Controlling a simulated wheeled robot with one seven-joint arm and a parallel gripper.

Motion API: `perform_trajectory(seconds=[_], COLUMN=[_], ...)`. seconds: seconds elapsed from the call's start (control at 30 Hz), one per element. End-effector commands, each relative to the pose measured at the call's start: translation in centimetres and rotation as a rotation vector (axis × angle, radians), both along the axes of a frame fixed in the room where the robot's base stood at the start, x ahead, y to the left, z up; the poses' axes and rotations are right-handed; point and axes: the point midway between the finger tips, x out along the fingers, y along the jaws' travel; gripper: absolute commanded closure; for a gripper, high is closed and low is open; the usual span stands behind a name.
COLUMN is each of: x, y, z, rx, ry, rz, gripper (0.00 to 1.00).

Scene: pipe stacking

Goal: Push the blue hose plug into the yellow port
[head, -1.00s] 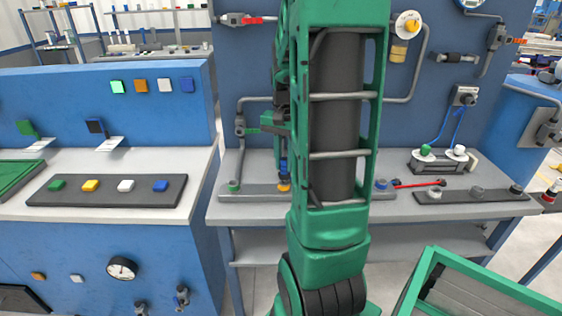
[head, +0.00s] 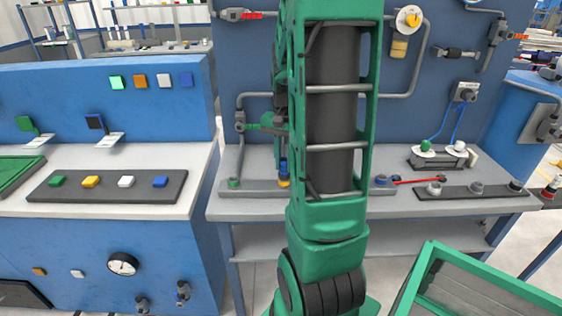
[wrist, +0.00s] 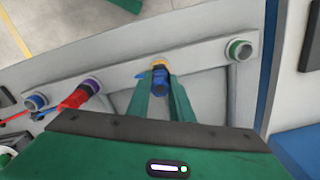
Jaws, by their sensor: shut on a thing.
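The blue hose plug (wrist: 161,84) is between the two green fingers of my gripper (wrist: 160,80) in the wrist view. My gripper is shut on it. The yellow port (wrist: 160,63) is a ring on the light strip, directly at the plug's far end. The plug meets the ring, but I cannot tell how deep it sits. In the head view the blue plug (head: 283,166) stands upright over the yellow port (head: 284,183), behind my arm. My arm hides much of my gripper there.
On the same strip are a green port (wrist: 240,50) and a purple port (wrist: 93,86) with a red plug (wrist: 75,98) at it. A blue port (wrist: 37,102) is at the left end. A dark strip with grey fittings (head: 474,190) lies farther right on the bench.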

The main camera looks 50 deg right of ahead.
Motion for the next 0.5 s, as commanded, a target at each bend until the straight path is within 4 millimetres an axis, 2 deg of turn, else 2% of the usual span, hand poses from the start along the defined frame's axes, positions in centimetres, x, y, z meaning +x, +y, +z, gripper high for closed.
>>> perform_trajectory(seconds=[0.03,0.1,0.13,0.5], x=[0.03,0.02,0.03,0.07], y=[-0.01,-0.03,-0.02,-0.05], z=[0.03,0.03,0.03,0.53], rx=[-0.001,-0.001,-0.001,-0.002], ry=[0.0,0.0,-0.001,-0.002], rz=[0.0,0.0,0.0,0.0], gripper=[0.78,0.61,0.58,0.58])
